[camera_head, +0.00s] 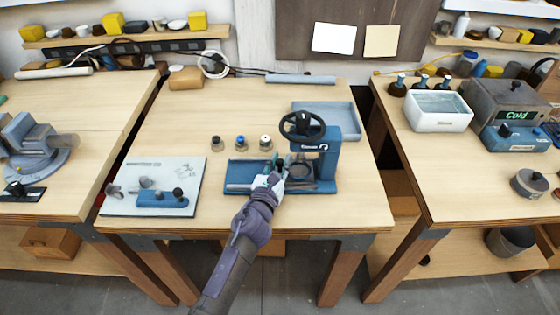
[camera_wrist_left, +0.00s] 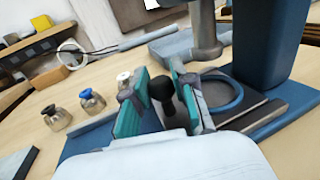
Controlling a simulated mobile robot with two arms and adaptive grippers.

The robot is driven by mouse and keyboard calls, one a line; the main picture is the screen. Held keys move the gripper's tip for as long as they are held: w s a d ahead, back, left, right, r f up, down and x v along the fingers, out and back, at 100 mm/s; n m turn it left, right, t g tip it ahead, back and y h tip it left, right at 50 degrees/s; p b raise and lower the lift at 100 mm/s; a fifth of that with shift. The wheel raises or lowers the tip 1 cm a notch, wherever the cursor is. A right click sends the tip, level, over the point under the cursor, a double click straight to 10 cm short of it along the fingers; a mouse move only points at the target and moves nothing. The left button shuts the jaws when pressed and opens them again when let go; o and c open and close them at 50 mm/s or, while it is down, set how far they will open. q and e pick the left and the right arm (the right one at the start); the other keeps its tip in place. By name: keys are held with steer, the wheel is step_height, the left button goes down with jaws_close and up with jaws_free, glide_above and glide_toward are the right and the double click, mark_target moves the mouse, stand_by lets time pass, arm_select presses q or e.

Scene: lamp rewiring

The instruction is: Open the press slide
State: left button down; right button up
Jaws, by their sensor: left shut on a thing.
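The blue press (camera_head: 328,165) stands on the middle table, with a black handwheel (camera_head: 302,126) on top and a flat base. A round blue ring (camera_wrist_left: 232,103) sits on the dark plate beside my fingers, under the press head. My left gripper (camera_head: 277,164) is low over the base, just left of the press column. In the left wrist view its teal finger pads (camera_wrist_left: 157,95) close on a black ball knob (camera_wrist_left: 161,88), taken as the slide's handle. The slide's own edges are partly hidden by the fingers. My right gripper does not show.
Several small bottles (camera_head: 240,142) stand behind the base's left part. A white board (camera_head: 135,173) with small parts and a blue block (camera_head: 162,199) lies at left. A grey-blue tray (camera_head: 345,107) is behind the press. The table's front strip is clear.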

arm_select(q)
steer(key=shift+a, duration=0.1)
steer(key=a+p, duration=0.1)
steer(key=a, duration=1.1)
steer(key=shift+a, duration=0.35)
steer(key=c, duration=1.2)
jaws_free()
steer(key=shift+s, duration=0.1)
steer(key=v, duration=1.2)
